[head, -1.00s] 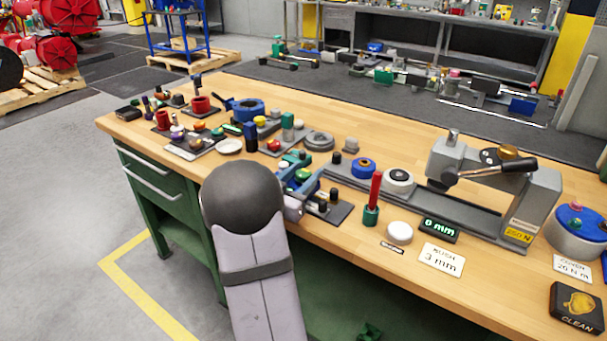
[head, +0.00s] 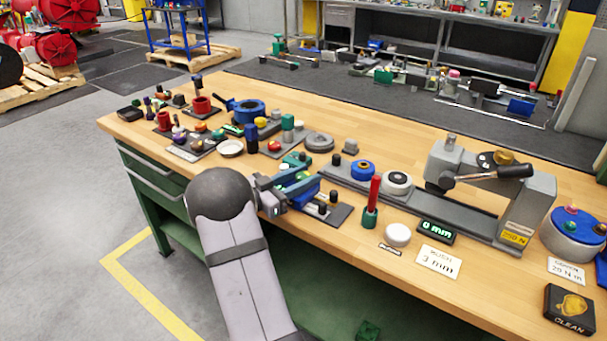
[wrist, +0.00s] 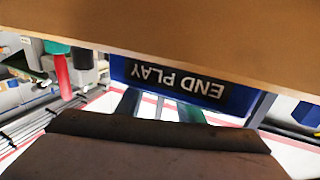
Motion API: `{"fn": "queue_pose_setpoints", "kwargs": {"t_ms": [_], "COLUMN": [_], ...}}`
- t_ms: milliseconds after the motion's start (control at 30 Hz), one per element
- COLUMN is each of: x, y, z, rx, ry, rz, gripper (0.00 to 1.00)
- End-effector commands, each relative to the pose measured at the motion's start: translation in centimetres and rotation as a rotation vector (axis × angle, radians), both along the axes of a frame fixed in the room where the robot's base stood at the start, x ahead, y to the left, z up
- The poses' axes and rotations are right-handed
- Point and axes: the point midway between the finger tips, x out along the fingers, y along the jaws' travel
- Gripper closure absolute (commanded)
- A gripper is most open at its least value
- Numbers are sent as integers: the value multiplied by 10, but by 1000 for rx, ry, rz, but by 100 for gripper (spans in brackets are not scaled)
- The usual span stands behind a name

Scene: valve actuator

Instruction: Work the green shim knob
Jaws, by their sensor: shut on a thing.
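My gripper (head: 298,188) reaches in from the left of a small blue and teal fixture near the front edge of the bench. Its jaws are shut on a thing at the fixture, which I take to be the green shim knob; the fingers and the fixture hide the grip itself. In the wrist view, a blue panel reading END PLAY (wrist: 185,84) appears upside down, with green bars (wrist: 190,113) below it. The fingertips and the knob cannot be made out there.
A red handle in a green base (head: 371,200), a white round button (head: 397,234) and a 0 mm display (head: 435,232) stand to the right. A grey press (head: 520,215) is farther right. Several small parts crowd the bench at back left. A tan surface (wrist: 160,40) fills the wrist view's top.

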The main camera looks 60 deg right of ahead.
Motion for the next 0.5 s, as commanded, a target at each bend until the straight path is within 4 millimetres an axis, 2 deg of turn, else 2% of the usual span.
{"fn": "queue_pose_setpoints", "kwargs": {"t_ms": [333,367,400,500], "x": [1,1,1,1], "y": [0,0,0,0], "z": [2,2,2,2], "rx": [-4,-3,-3,-2], "ry": [-1,-1,-1,0], "rz": [-9,-9,-9,-8], "gripper": [88,58,49,47]}}
